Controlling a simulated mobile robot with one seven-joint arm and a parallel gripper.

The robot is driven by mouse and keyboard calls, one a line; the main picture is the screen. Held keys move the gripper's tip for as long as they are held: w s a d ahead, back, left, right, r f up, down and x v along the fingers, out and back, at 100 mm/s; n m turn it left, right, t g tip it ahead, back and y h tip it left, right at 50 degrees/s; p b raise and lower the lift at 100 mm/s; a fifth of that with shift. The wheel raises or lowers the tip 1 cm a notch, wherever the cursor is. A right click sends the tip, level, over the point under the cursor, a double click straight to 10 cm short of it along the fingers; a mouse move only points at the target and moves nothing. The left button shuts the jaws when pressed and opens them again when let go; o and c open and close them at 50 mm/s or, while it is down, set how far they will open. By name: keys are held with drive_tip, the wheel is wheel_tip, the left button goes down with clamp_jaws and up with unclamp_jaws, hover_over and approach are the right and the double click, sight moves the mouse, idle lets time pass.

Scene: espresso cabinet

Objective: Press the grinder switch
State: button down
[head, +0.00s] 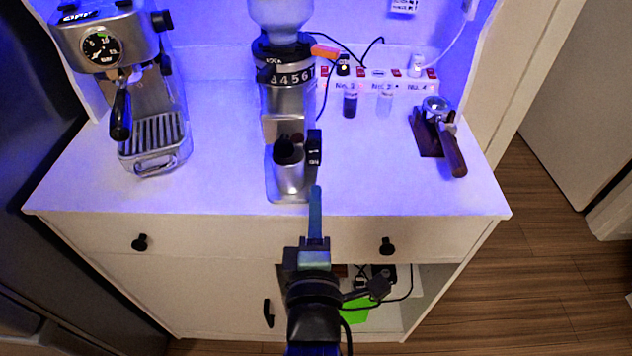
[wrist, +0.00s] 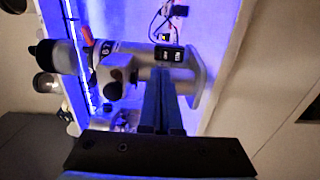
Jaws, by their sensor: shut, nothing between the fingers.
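The coffee grinder (head: 283,98) stands upright at the middle of the white cabinet top, with a metal cup (head: 290,179) on its base. Its switch (head: 314,148) is a black upright block with white marks on the grinder's right side. In the wrist view the switch (wrist: 169,55) is straight ahead of the fingertips, beside the grinder (wrist: 110,62). My gripper (head: 316,190) is shut and empty, its thin blue fingers pointing at the switch from the front. In the wrist view the tips of my gripper (wrist: 161,72) overlap the switch's near edge; I cannot tell whether they touch.
An espresso machine (head: 125,75) stands at the left. A portafilter (head: 445,135) rests on a dark stand at the right. A power strip (head: 385,84) with cables and small vials are at the back. The cabinet's front edge lies below my gripper.

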drive_tip(key=shift+s+r, duration=0.2)
drive_tip(key=shift+s, duration=0.9)
drive_tip(key=shift+s+r, duration=0.15)
drive_tip(key=shift+s, duration=0.95)
wheel_tip(320, 180, up, 38)
drive_tip(key=m+t+p, duration=0.6)
drive_tip(key=m, duration=0.6)
drive_tip(key=s+r+m+t+p, duration=0.1)
drive_tip(key=s+r+m, duration=0.2)
drive_tip(key=r, duration=0.3)
drive_tip(key=s+r+m+t, duration=0.2)
drive_tip(key=s+r+m, duration=0.1)
drive_tip(key=r, duration=0.4)
drive_tip(key=shift+d+r+p, duration=0.2)
drive_tip(key=shift+r+p, duration=0.1)
drive_tip(key=shift+p, duration=0.1)
drive_tip(key=shift+f, duration=0.15)
